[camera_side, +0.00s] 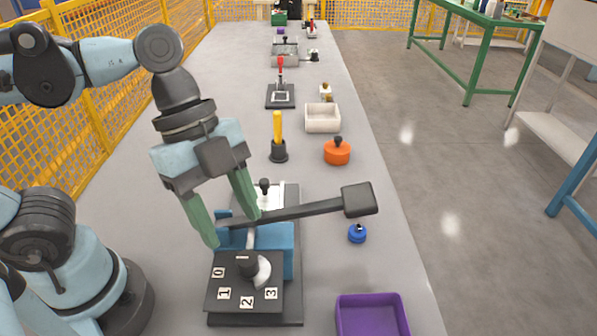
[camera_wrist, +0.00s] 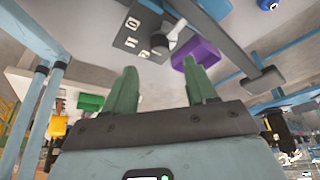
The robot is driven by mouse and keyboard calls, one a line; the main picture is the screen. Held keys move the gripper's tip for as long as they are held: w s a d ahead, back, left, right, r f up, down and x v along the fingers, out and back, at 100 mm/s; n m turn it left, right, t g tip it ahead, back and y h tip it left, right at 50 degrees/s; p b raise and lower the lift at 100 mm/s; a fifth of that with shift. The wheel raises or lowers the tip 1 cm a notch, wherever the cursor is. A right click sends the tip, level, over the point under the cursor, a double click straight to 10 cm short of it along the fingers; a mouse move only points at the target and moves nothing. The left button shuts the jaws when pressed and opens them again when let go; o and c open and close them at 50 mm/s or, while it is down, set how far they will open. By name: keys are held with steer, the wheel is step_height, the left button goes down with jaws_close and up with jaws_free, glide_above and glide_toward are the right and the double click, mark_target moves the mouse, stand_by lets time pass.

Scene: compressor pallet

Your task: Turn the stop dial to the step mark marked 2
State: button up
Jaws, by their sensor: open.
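The stop dial (camera_side: 262,272) is a pale round piece with a dark knob, on a dark plate (camera_side: 212,297) at the bottom of the side view. White tiles marked 0, 1, 2 (camera_side: 247,302) and 3 lie along the plate's left and front. I cannot tell surely which mark the dial points to. My gripper (camera_side: 234,232) has two green fingers, spread apart and empty, above and behind the dial. In the wrist view my fingers (camera_wrist: 160,75) are open, with the dial (camera_wrist: 176,36) and its plate (camera_wrist: 130,36) beyond them.
A long dark lever with a block end (camera_side: 358,199) reaches right from a blue housing (camera_side: 275,240) beside the fingers. A purple bin (camera_side: 372,302), a blue knob (camera_side: 357,233) and an orange knob (camera_side: 337,152) stand to the right. A yellow handle (camera_side: 277,128) stands behind.

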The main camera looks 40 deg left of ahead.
mark_target(246, 257)
steer(key=shift+x, duration=2.9)
steer(key=c, duration=1)
steer(key=shift+c, duration=0.2)
